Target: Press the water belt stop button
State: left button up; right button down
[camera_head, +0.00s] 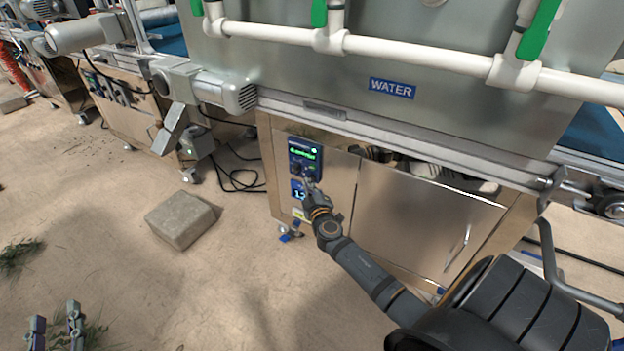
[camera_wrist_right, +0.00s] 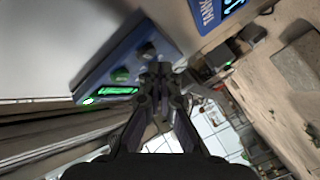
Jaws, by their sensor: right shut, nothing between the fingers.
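The small blue control panel (camera_head: 305,160) with a lit green display is on the steel cabinet front below the WATER sign (camera_head: 391,88). In the right wrist view the panel (camera_wrist_right: 98,76) shows its green display (camera_wrist_right: 117,91), a green button (camera_wrist_right: 121,74) and a dark button (camera_wrist_right: 147,49). My right gripper (camera_head: 307,184) is shut and empty, with its tips at the panel's lower edge. In the right wrist view its tips (camera_wrist_right: 161,72) lie beside the dark button; I cannot tell whether they touch. My left gripper (camera_head: 56,325) is open and empty at the lower left, far from the panel.
White pipes (camera_head: 400,50) with green handles cross the tank above. A grey motor (camera_head: 215,87) juts out left of the cabinet. A stone block (camera_head: 182,219) lies on the floor, and cables lie behind it. The floor in front is mostly clear.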

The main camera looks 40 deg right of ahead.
jog(key=shift+w+d, duration=0.25)
jog(key=shift+d, duration=0.25)
dwell(0.6)
dwell(0.3)
jog(key=shift+s+a, duration=0.35)
jog(key=shift+a, duration=0.35)
jog(key=a, duration=0.1)
jog(key=s+a, duration=0.1)
jog(key=a, duration=0.1)
jog(key=s+a, duration=0.1)
jog(key=shift+a+b, duration=0.35)
jog(key=shift+b, duration=0.05)
